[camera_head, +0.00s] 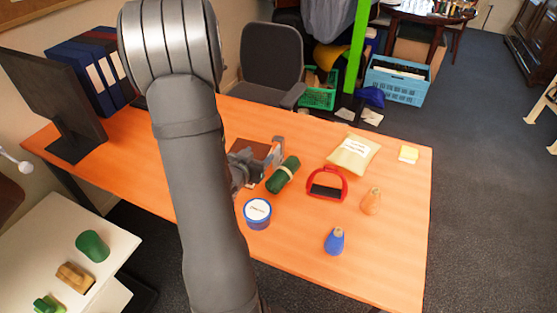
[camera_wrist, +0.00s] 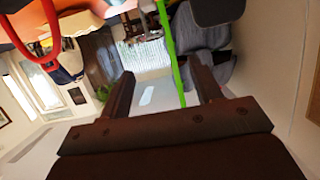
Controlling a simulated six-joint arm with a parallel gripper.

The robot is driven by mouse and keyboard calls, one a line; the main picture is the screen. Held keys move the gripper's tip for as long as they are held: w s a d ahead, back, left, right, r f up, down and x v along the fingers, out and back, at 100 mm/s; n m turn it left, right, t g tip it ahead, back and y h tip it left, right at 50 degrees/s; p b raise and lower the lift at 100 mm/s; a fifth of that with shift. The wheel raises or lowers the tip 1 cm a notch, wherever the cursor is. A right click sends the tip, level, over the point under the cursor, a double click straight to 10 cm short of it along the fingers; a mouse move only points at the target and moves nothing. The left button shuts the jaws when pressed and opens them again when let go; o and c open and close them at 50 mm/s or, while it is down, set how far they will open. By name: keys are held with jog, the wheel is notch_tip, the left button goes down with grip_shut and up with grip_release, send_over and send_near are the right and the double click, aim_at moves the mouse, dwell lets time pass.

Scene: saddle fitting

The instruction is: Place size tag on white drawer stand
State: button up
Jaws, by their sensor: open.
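The white drawer stand (camera_head: 110,235) is at the lower left in the head view, beside the orange table. I cannot tell for sure which item is the size tag. Small candidates on the right part of the table are a yellow piece (camera_head: 408,154), an orange piece (camera_head: 371,201) and a blue piece (camera_head: 335,241). My gripper (camera_head: 278,150) is over the middle of the table near a green roll with a tan band (camera_head: 283,175), left of those pieces. In the wrist view my gripper (camera_wrist: 165,85) is open, with nothing between its fingers.
The stand's top holds a green cylinder (camera_head: 92,246), a brown block (camera_head: 75,277) and a small green piece (camera_head: 48,304). On the table are a blue tin (camera_head: 257,212), a red stirrup-shaped frame (camera_head: 327,186), a tan pouch (camera_head: 354,153) and a monitor (camera_head: 55,100).

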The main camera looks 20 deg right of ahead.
aim_at(277, 140)
jog(key=x, duration=1.1)
jog(key=shift+s+d+r, duration=0.1)
jog(key=shift+d, duration=0.15)
jog(key=shift+x, duration=3.05)
jog(key=shift+s, duration=0.15)
jog(key=shift+c, duration=0.2)
grip_shut()
